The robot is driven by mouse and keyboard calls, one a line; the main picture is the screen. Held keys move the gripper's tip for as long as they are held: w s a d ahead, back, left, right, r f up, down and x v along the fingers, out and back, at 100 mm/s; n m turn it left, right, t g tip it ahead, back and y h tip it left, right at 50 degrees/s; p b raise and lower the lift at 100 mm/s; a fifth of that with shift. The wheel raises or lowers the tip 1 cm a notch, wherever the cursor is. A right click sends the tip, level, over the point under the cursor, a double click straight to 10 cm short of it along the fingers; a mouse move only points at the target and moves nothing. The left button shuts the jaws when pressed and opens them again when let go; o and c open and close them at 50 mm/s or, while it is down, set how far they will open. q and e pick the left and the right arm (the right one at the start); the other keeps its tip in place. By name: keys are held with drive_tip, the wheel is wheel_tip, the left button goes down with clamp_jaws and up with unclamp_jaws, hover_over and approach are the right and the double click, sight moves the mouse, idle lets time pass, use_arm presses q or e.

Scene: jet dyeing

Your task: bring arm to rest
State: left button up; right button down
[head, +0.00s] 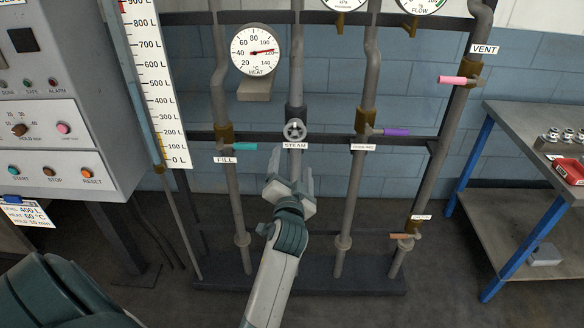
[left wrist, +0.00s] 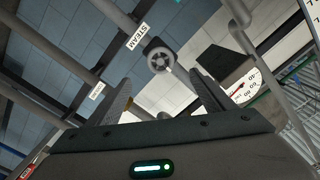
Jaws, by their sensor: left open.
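My left gripper (head: 289,188) is raised in front of the pipe rack, just below the STEAM label. Its fingers are open and nothing is between them. The grey round steam handwheel (head: 295,130) sits above the gripper, apart from it. In the left wrist view the open fingers (left wrist: 165,95) point up toward the steam handwheel (left wrist: 160,60), which shows beyond the gap between them. My left forearm comes up from the bottom of the head view. My right gripper is not in either view.
Nearby are the teal FILL lever (head: 243,147), purple cooling lever (head: 396,132), pink VENT lever (head: 453,80) and orange lower lever (head: 405,237). A control panel (head: 60,105) stands left and a blue-legged table (head: 500,115) right. The heat gauge (head: 255,50) hangs above.

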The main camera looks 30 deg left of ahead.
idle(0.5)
use_arm(q)
drive_tip(key=s+d+f+m+g+h, duration=0.1)
drive_tip(key=d+f+g+h, duration=0.3)
drive_tip(key=f, duration=1.2)
drive_tip(key=s+d+f+m+t+h, duration=0.15)
drive_tip(key=d+f, duration=0.45)
drive_tip(key=f, duration=0.9)
drive_tip(key=s+d+f+g+h, duration=0.25)
drive_tip(key=s+f, duration=0.45)
drive_tip(key=f, duration=0.7)
drive_tip(key=s+d+f+g+h, duration=0.1)
drive_tip(key=s+d+f+g, duration=0.1)
drive_tip(key=s+f, duration=0.7)
drive_tip(key=s+d+f+g, duration=0.1)
drive_tip(key=s+f+g, duration=0.2)
drive_tip(key=s+f, duration=0.6)
drive_tip(key=s+a+f+n+g, duration=0.1)
drive_tip(key=s+f+g, duration=0.1)
drive_tip(key=s, duration=1.2)
drive_tip(key=s+a+f+g, duration=0.1)
drive_tip(key=s+f, duration=0.4)
drive_tip(key=s, duration=1)
drive_tip(key=shift+s+n+g+h, duration=0.25)
drive_tip(key=shift+n+g+h, duration=0.1)
drive_tip(key=shift+g, duration=0.25)
drive_tip(key=shift+d, duration=0.1)
